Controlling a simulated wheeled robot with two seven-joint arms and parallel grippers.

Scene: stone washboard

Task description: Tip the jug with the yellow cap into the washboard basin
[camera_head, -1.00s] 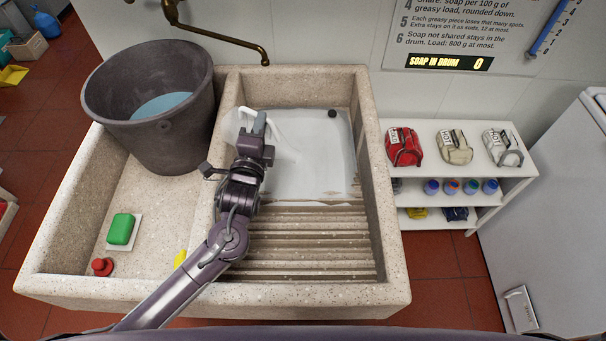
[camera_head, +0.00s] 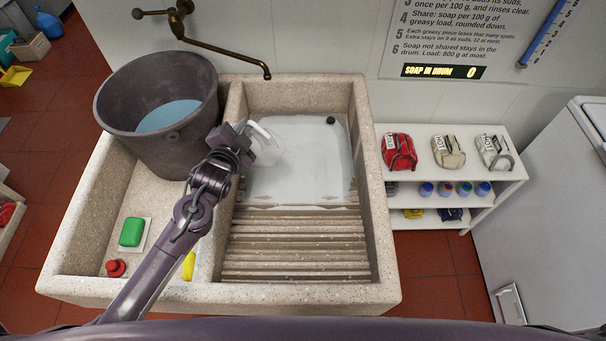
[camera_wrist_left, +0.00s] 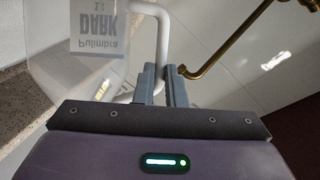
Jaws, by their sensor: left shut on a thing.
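My left gripper (camera_head: 240,128) is shut on the white handle of a translucent jug (camera_head: 267,150), above the left wall of the washboard basin (camera_head: 370,240). The jug hangs over the basin's upper left part and looks tilted, but its exact angle is hard to read. In the left wrist view the fingers (camera_wrist_left: 165,85) close on the handle, and the jug body (camera_wrist_left: 60,70) shows a label reading DARK, upside down. The jug's yellow cap does not show. The basin has a pale, whitish floor at the back and stone ridges in front. My right gripper is out of view.
A dark bucket (camera_head: 115,105) with bluish water stands left of the gripper. A brass tap (camera_head: 225,55) reaches over the basin. Green soap (camera_head: 131,232), a red item (camera_head: 115,268) and a yellow item (camera_head: 189,266) lie in the left compartment. A shelf (camera_head: 510,185) stands right.

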